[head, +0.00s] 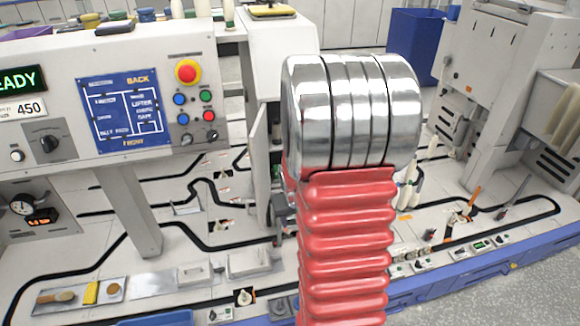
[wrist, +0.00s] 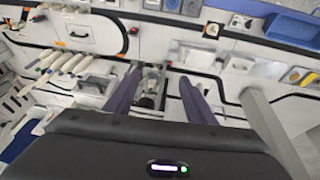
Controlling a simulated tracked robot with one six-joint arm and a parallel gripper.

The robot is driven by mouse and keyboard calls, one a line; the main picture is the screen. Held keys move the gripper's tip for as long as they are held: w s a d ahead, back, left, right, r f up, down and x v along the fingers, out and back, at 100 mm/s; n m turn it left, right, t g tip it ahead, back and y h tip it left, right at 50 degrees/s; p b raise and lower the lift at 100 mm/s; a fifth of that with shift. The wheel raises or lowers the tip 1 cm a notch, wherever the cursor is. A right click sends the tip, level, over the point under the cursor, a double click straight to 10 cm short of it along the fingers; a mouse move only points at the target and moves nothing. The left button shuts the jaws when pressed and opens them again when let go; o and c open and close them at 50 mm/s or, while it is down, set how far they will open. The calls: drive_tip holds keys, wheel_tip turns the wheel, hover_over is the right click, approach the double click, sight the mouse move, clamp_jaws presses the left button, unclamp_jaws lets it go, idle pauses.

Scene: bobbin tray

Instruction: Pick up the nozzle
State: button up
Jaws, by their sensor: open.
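My gripper (wrist: 160,76) shows in the wrist view with its two dark purple fingers spread apart. Nothing is seen clamped between them. Below and between the fingers, a small grey and whitish fitting (wrist: 149,88) sits on the machine deck; it is too small and blurred to tell whether it is the nozzle. I cannot make out the nozzle for certain in either view. In the head view my gripper is not visible, and the middle of the deck is blocked from sight.
A control panel with a red button (head: 187,71) stands at the left on a grey post (head: 133,205). A blue bin (head: 415,46) is behind. Small fittings crowd the white deck (head: 170,250), which has black lines.

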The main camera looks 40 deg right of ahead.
drive_tip(key=w+d+f+t+h, duration=0.2)
drive_tip(key=w+d+f+t, duration=0.25)
drive_tip(key=d+f, duration=0.8)
drive_tip(key=w+d+r+t+h, duration=0.2)
drive_tip(key=w+d+r+t, duration=0.3)
drive_tip(key=w+r, duration=0.3)
drive_tip(key=shift+w+d+r+t, duration=0.15)
drive_tip(key=shift+d+r+t, duration=0.25)
drive_tip(key=shift+d, duration=0.25)
drive_tip(key=x, duration=0.8)
drive_tip(key=shift+w+d, duration=0.2)
drive_tip(key=shift+w, duration=0.05)
drive_tip(key=shift+f, duration=0.1)
drive_tip(key=shift+x, duration=2.6)
drive_tip(key=shift+a, duration=0.1)
